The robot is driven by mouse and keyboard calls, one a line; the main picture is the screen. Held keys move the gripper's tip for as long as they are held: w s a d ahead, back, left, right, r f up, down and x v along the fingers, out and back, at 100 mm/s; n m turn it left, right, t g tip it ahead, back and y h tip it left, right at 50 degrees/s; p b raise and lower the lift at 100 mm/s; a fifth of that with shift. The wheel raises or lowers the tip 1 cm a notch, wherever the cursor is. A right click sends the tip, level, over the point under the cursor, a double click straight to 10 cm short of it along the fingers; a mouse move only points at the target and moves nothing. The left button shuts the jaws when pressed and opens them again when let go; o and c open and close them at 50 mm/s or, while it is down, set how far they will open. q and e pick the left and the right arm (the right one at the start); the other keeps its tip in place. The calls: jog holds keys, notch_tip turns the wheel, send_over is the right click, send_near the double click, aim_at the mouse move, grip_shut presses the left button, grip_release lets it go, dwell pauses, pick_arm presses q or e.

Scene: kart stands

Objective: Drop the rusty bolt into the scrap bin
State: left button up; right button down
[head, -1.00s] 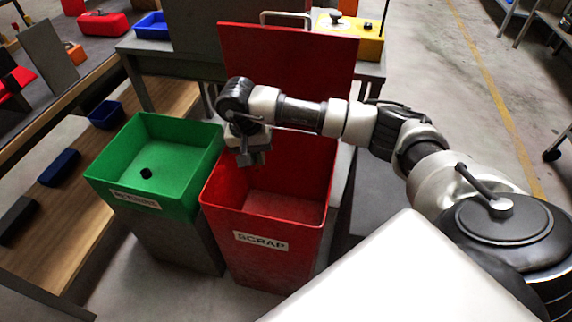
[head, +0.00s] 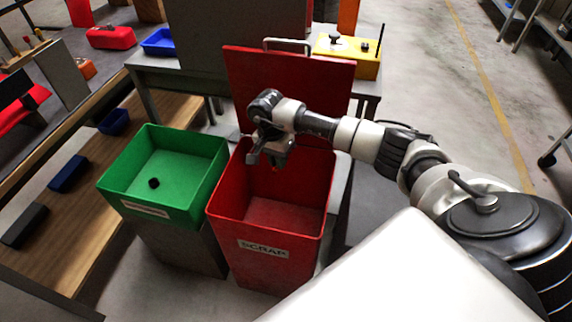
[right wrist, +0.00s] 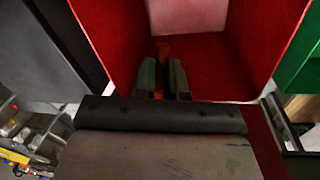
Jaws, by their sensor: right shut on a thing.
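The red scrap bin (head: 266,271) stands in the middle of the head view with its lid (head: 300,75) raised at the back and its label facing me. My right gripper (head: 272,162) points down over the bin's opening near its back left part. In the right wrist view its fingers (right wrist: 163,78) are closed on the rusty bolt (right wrist: 161,60), a narrow orange-brown strip between them. The red inner walls and pale floor of the bin lie beyond the bolt. Most of the bolt is hidden by the fingers. My left gripper is out of view.
A green bin (head: 190,170) with a small black piece (head: 154,183) in it stands just left of the scrap bin. A bench with a yellow box (head: 345,58) is behind. Wooden shelving (head: 60,215) runs along the left. Open floor lies at the right.

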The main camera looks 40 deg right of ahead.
jog(key=shift+f+b, duration=0.7)
jog(key=shift+f, duration=0.9)
jog(key=c, duration=1.1)
grip_release()
jog(key=shift+r, duration=0.1)
notch_tip(320, 180, up, 11)
jog(key=w, duration=0.1)
jog(key=shift+w+a+f, duration=0.2)
jog(key=shift+w+a, duration=0.05)
jog(key=shift+a, duration=0.15)
